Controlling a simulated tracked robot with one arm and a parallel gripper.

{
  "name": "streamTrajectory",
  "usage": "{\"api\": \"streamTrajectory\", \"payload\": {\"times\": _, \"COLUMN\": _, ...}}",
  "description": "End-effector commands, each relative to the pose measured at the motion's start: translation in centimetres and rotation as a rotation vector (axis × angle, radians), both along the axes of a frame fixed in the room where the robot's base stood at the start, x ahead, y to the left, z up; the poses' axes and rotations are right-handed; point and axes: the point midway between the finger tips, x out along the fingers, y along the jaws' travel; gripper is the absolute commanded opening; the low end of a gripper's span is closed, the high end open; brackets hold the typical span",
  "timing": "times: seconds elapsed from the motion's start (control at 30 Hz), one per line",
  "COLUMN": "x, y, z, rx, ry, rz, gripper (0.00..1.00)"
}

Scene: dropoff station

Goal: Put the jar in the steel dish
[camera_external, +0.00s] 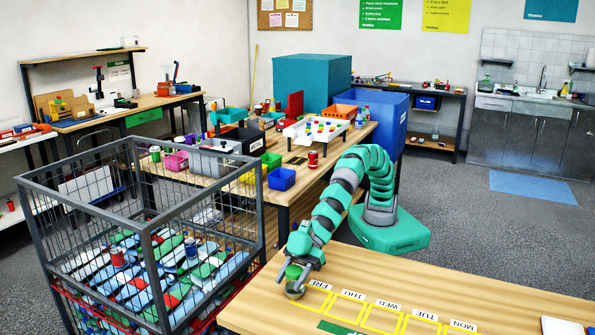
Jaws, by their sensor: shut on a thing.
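My gripper (298,264) is at the near table's left end, pointing down, and is shut on a small green thing that looks like the jar (292,272). The jar is partly hidden by the fingers. The steel dish (295,291), small, round and grey, is directly below it on the table. The jar appears over or inside the dish's rim; I cannot tell whether it touches the bottom.
The near wooden table (480,295) has yellow day-labelled squares (345,307) right of the dish. A wire cage (150,235) full of coloured packs stands close on the left. Behind is a crowded workbench with a red can (313,160) and blue bin (282,178).

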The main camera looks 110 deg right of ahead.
Motion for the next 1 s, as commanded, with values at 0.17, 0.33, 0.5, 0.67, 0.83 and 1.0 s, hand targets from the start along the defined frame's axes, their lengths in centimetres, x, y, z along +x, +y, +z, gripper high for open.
{"api": "streamTrajectory", "payload": {"times": 0.17, "x": 0.0, "y": 0.0, "z": -0.2, "rx": 0.0, "ry": 0.0, "rz": 0.0, "gripper": 0.64}}
{"api": "streamTrajectory", "payload": {"times": 0.33, "x": 0.0, "y": 0.0, "z": -0.2, "rx": 0.0, "ry": 0.0, "rz": 0.0, "gripper": 0.66}}
{"api": "streamTrajectory", "payload": {"times": 0.5, "x": 0.0, "y": 0.0, "z": -0.1, "rx": 0.0, "ry": 0.0, "rz": 0.0, "gripper": 0.66}}
{"api": "streamTrajectory", "payload": {"times": 0.67, "x": -0.1, "y": -0.1, "z": 0.5, "rx": 0.002, "ry": 0.0, "rz": -0.001, "gripper": 0.66}}
{"api": "streamTrajectory", "payload": {"times": 0.83, "x": -1.3, "y": -1.1, "z": 1.1, "rx": 0.001, "ry": -0.002, "rz": 0.0, "gripper": 0.66}}
{"api": "streamTrajectory", "payload": {"times": 1.0, "x": -2.7, "y": -2.3, "z": 2.1, "rx": 0.002, "ry": -0.002, "rz": 0.0, "gripper": 0.66}}
